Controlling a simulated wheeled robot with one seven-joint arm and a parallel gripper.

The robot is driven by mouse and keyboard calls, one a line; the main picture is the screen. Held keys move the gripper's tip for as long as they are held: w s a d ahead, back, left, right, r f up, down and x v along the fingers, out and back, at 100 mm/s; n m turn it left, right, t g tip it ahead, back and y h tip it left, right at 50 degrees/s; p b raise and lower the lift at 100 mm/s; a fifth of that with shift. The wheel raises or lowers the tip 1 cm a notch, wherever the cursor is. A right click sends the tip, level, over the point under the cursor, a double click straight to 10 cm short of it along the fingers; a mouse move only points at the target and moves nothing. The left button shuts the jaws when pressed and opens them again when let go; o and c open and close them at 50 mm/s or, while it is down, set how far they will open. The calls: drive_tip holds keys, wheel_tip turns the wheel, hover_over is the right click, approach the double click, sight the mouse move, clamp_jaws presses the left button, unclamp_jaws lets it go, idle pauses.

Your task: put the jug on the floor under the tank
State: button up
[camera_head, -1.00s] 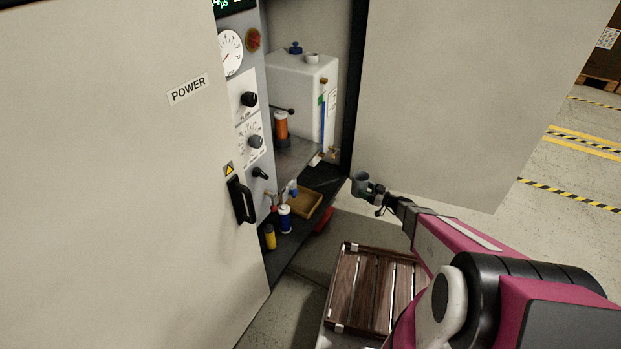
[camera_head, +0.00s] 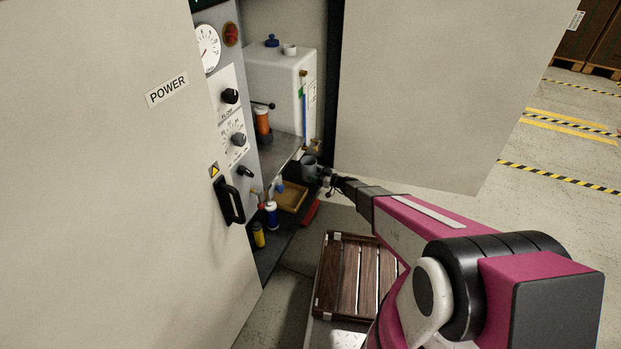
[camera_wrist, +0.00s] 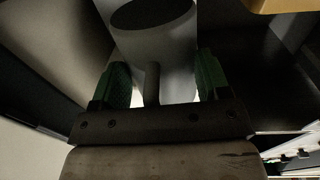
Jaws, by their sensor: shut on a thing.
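The jug (camera_head: 308,168) is a small grey open-topped vessel, seen in the head view at the right side of the cabinet opening, below the tank and near the shelf's right end. My gripper (camera_head: 325,178) is shut on the jug from the right. In the wrist view the jug (camera_wrist: 155,45) stands in front of my gripper (camera_wrist: 152,85), its handle between the two green fingertips. The white tank (camera_head: 278,88), with a blue cap, stands on the shelf above and left of the jug. The jug's base and the floor directly under it are hard to make out.
The cabinet's lower floor holds a wooden tray (camera_head: 291,196), a blue-and-white bottle (camera_head: 271,215) and a yellow bottle (camera_head: 258,235). A red bar (camera_head: 311,213) lies at the front edge. The open door panel (camera_head: 425,90) stands close on the right. A slatted wooden platform (camera_head: 345,275) is in front.

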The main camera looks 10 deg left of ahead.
drive_tip(key=shift+x, duration=1.4)
drive_tip(key=shift+f, duration=1.75)
drive_tip(key=o, duration=1.4)
drive_tip(key=shift+f, duration=0.1)
